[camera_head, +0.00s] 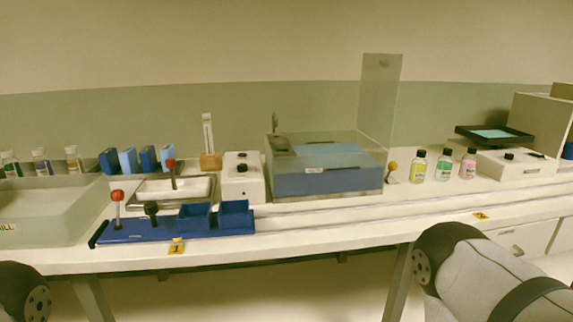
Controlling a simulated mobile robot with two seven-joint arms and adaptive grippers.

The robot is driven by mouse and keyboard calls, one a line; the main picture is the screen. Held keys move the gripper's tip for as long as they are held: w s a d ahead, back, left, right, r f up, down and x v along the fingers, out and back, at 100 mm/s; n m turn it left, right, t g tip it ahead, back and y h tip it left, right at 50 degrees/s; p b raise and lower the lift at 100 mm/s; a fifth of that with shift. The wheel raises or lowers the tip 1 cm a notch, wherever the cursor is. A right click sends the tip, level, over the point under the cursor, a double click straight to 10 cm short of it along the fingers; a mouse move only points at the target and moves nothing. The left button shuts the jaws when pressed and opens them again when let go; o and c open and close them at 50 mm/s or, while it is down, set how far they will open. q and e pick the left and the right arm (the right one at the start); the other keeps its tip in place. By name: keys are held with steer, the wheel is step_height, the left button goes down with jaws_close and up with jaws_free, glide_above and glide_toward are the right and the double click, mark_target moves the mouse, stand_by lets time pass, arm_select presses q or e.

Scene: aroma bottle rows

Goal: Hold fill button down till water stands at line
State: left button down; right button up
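A clear-walled tank (325,181) with blue contents stands at the middle of the bench. A spout-like fitting (275,122) rises at its back left corner, and a small label sits on its front. A white box (243,178) with black knobs or buttons stands just left of the tank. I cannot tell which control is the fill button, and no water line can be made out. My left arm shows only at the bottom left corner and my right arm at the bottom right. Neither gripper is in view.
A blue base (135,229) with a red-knobbed lever and blue bins (235,214) lies in front. A pale tray (45,215), its label partly cut off, is at left. Three colored bottles (443,164) stand right of the tank. A tall clear panel (379,100) stands behind.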

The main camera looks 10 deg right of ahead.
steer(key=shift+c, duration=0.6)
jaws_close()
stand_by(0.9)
